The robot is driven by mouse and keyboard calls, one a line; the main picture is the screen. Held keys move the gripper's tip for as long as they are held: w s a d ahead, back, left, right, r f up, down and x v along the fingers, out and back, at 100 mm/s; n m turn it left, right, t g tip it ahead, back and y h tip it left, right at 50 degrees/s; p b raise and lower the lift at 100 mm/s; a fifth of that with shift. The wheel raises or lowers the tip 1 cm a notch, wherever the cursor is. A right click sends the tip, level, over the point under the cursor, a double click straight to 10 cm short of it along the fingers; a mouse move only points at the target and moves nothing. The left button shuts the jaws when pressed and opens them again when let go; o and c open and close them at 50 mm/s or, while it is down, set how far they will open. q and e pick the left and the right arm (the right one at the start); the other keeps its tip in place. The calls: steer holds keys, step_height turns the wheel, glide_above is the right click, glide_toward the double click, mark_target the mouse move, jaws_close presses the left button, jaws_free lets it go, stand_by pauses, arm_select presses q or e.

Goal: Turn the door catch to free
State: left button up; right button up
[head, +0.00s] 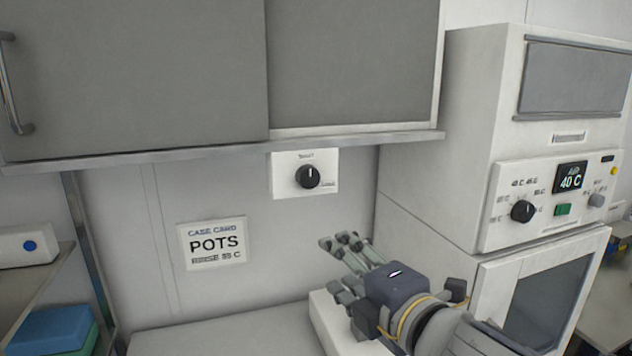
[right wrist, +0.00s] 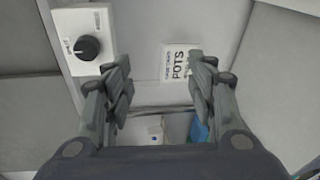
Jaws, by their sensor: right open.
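A black round knob (head: 308,176) with a pale pointer line sits on a white plate (head: 284,178) under the cabinet's lower edge. This looks like the door catch; the small lettering on its plate is too blurred to read surely. The knob also shows in the right wrist view (right wrist: 87,47), at the upper left, outside the left finger. My right gripper (head: 340,262) is open and empty, below and to the right of the knob and apart from it. In the right wrist view its fingers (right wrist: 160,90) stand wide apart. My left gripper is not in view.
A grey cabinet (head: 350,60) overhangs the wall. A white card (head: 212,243) reading POTS hangs lower left. A white appliance (head: 470,140) with a 40 C display and another black knob (head: 522,211) stands at the right. A pale worktop (head: 220,333) lies below.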

mark_target(312, 179)
step_height(312, 179, up, 10)
steer(key=n+t, duration=0.2)
steer(key=n, duration=0.4)
steer(key=shift+y, duration=0.4)
steer(key=p+x, duration=0.3)
steer(key=x, duration=0.6)
steer(key=shift+p, duration=0.4)
steer(key=shift+w+a+f, duration=0.15)
steer(key=shift+w+a, duration=0.1)
steer(key=shift+w, duration=0.35)
steer(key=shift+c, duration=0.6)
steer(key=c, duration=1)
